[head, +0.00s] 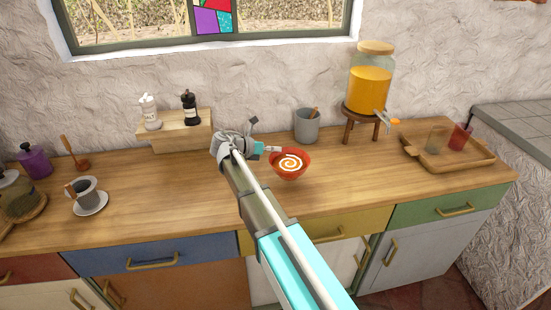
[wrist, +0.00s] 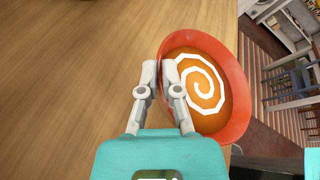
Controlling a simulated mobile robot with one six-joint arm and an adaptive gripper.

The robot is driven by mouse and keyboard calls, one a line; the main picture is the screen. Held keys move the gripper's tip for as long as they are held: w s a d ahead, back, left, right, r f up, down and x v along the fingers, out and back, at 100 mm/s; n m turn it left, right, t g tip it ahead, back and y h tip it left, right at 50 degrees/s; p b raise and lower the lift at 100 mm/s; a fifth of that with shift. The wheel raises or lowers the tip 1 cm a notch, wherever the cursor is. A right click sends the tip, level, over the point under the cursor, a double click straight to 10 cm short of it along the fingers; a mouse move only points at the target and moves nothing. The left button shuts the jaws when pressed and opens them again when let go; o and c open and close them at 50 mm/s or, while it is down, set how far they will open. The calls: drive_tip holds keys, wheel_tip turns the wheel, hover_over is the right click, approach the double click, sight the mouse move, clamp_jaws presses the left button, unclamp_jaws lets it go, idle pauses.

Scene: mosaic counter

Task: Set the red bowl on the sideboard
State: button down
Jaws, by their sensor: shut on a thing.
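The red bowl (head: 290,172) is in the middle of the head view, over the wooden counter, with orange contents and a white spiral on top. My gripper (head: 272,149) reaches it from the left and is shut on its rim. In the wrist view the two fingers (wrist: 160,82) pinch the left rim of the bowl (wrist: 236,112). The bowl looks roughly level. Whether its base touches the counter is hard to tell. The wooden sideboard top (head: 200,200) runs across the head view, above coloured drawers.
A grey cup (head: 307,126) stands just behind the bowl. A juice dispenser (head: 369,88) on a stand and a wooden tray (head: 450,154) with glasses are to the right. A wooden riser (head: 175,134) with two mills and a cup on a saucer (head: 91,205) are left. Bare counter lies between.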

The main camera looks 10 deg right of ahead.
sight(275, 156)
drive_tip(key=shift+f+b, duration=1.35)
drive_tip(key=shift+f, duration=0.25)
drive_tip(key=shift+f, duration=0.1)
drive_tip(key=c, duration=0.8)
unclamp_jaws()
drive_tip(key=shift+r, duration=0.25)
drive_tip(key=p+v, duration=0.4)
drive_tip(key=v, duration=0.8)
drive_tip(key=shift+w, duration=0.1)
